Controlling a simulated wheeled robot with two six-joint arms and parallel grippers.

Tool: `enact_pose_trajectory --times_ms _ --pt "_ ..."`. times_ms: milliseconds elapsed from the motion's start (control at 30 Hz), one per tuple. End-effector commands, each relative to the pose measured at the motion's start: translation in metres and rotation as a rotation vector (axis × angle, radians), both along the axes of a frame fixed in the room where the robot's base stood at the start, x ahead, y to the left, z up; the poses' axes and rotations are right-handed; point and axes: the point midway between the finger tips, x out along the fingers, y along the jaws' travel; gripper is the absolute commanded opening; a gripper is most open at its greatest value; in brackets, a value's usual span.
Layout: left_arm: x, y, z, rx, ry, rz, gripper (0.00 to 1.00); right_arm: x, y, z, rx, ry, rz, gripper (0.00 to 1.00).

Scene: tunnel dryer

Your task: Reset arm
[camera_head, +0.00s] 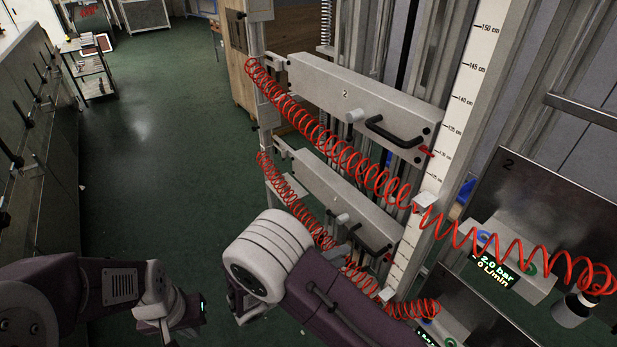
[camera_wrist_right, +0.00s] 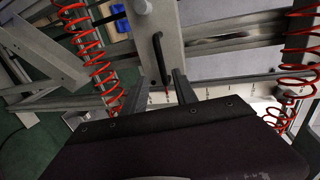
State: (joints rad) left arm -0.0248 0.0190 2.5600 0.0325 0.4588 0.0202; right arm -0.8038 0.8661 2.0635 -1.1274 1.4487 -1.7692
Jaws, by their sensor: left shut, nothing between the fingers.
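My left gripper (camera_head: 192,312) is at the lower left of the head view, low over the green floor. Its jaws are shut and hold nothing. My right arm reaches up from the bottom middle of the head view, and its gripper is mostly hidden there behind the white wrist. In the right wrist view the two dark fingers of my right gripper (camera_wrist_right: 159,82) stand apart. A black handle (camera_wrist_right: 157,55) on a pale panel shows in the gap between them, and neither finger visibly touches it.
A height scale (camera_head: 468,90) stands at right. Green floor (camera_head: 150,150) is open at left, beside a grey cabinet (camera_head: 45,150).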

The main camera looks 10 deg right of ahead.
Motion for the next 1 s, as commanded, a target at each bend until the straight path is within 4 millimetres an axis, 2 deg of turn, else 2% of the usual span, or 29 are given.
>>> enact_pose_trajectory --times_ms 67,167,267,300,367,400,500,567,600,733,1000 --pt "0.000 0.000 0.000 0.000 0.000 0.000 0.00 -0.001 -0.001 0.000 0.007 -0.004 -0.008 0.34" --pt "0.000 0.000 0.000 0.000 0.000 0.000 0.00 -0.018 -0.021 -0.004 0.140 -0.104 -0.162 0.34" --pt "0.000 0.000 0.000 0.000 0.000 0.000 0.00 -0.068 -0.049 -0.020 0.444 -0.423 -0.607 0.34" --pt "0.000 0.000 0.000 0.000 0.000 0.000 0.00 -0.090 -0.052 -0.028 0.564 -0.610 -0.850 0.34" --pt "0.000 0.000 0.000 0.000 0.000 0.000 0.00 -0.114 -0.043 -0.037 0.697 -0.916 -1.229 0.34" --pt "0.000 0.000 0.000 0.000 0.000 0.000 0.00 -0.122 -0.034 -0.040 0.749 -1.124 -1.481 0.34" --pt "0.000 0.000 0.000 0.000 0.000 0.000 0.00 -0.120 -0.013 -0.039 0.762 -1.606 -2.049 0.34" --pt "0.000 0.000 0.000 0.000 0.000 0.000 0.00 -0.111 -0.007 -0.034 0.714 -1.834 -2.318 0.34" --pt "0.000 0.000 0.000 0.000 0.000 0.000 0.00 -0.104 -0.006 -0.030 -0.643 1.867 2.352 0.34" --pt "0.000 0.000 0.000 0.000 0.000 0.000 0.00 -0.092 -0.006 -0.022 -0.444 1.703 2.143 0.34" --pt "0.000 0.000 0.000 0.000 0.000 0.000 0.00 -0.090 -0.005 -0.022 -0.424 1.686 2.122 0.34"
